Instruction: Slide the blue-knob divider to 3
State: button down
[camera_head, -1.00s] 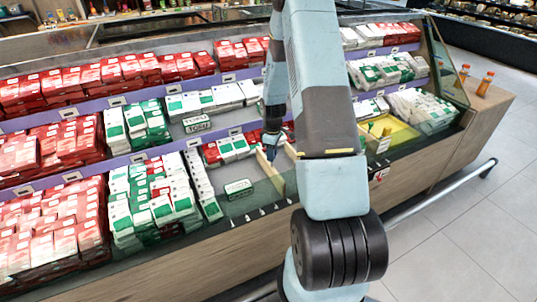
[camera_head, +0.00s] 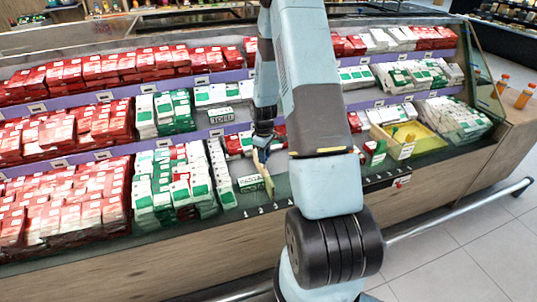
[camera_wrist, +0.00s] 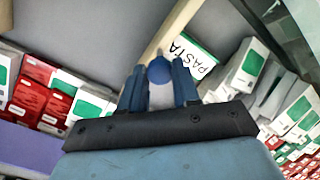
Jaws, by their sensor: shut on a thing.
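The blue-knob divider (camera_head: 265,177) is a pale wooden strip standing in the lower bin of the display case. Its front end is close to the small number marks (camera_head: 262,210) on the case's front edge, around the third mark from the left; the digits are too small to read surely. My gripper (camera_head: 263,143) reaches down at the divider's back part. In the wrist view, my gripper (camera_wrist: 159,88) is shut around the blue knob (camera_wrist: 158,70), with a dark finger on each side. The divider's wood (camera_wrist: 172,30) runs away beyond the knob.
A yellow tray (camera_head: 416,140) is at right. My arm hides the bin right of the divider.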

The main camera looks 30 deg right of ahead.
jog(key=shift+w+a, duration=0.1)
jog(key=shift+a, duration=0.1)
jog(key=c, duration=0.8)
grip_release()
jog(key=shift+r, duration=0.1)
notch_tip(320, 180, up, 14)
jog(key=shift+f, duration=0.2)
